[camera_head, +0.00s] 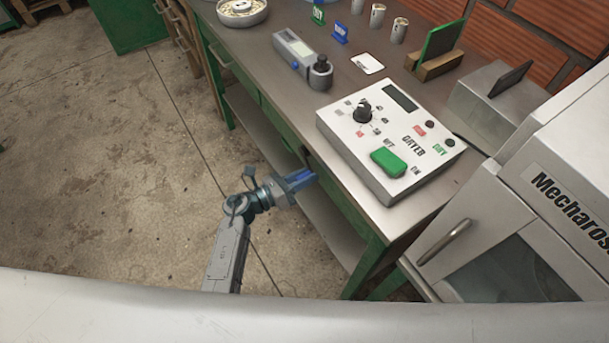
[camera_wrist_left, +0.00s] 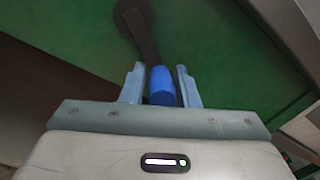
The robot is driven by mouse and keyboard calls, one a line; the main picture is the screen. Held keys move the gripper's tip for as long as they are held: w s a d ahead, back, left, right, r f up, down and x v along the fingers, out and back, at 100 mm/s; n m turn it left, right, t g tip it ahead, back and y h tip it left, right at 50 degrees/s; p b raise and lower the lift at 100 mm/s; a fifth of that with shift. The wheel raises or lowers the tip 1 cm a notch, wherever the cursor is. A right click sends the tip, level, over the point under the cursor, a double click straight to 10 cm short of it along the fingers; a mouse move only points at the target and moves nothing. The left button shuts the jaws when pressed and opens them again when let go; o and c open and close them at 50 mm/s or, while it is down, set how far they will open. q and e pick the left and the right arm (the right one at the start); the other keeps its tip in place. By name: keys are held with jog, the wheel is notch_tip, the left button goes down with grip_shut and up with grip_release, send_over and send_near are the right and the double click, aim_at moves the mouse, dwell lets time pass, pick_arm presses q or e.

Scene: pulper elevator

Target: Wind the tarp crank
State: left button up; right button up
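The tarp crank shows in the left wrist view as a dark crank arm (camera_wrist_left: 140,28) on a green panel, with a blue cylindrical handle (camera_wrist_left: 162,86) at its near end. My left gripper (camera_wrist_left: 160,84) has its two fingers on either side of the blue handle. Narrow gaps show beside the handle, so the fingers look open around it. In the head view my left gripper (camera_head: 303,179) is at the table's front edge, with blue between its fingers; the crank arm is hidden there. My right gripper is not in view.
The green-framed table (camera_head: 255,65) carries a control box (camera_head: 390,150) with a green button, a grey device (camera_head: 300,58) and several small cups. A white machine (camera_head: 520,235) stands at the right. The concrete floor (camera_head: 100,150) at the left is clear.

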pick_arm(q)
jog(key=o, duration=0.3)
jog(key=shift+r, duration=0.2)
jog(key=shift+f, duration=0.1)
jog(key=shift+s+a, duration=0.1)
jog(key=shift+a, duration=0.05)
jog(key=b+v, duration=0.2)
jog(key=v, duration=0.8)
jog(key=shift+s+a, duration=0.15)
jog(key=shift+s, duration=0.05)
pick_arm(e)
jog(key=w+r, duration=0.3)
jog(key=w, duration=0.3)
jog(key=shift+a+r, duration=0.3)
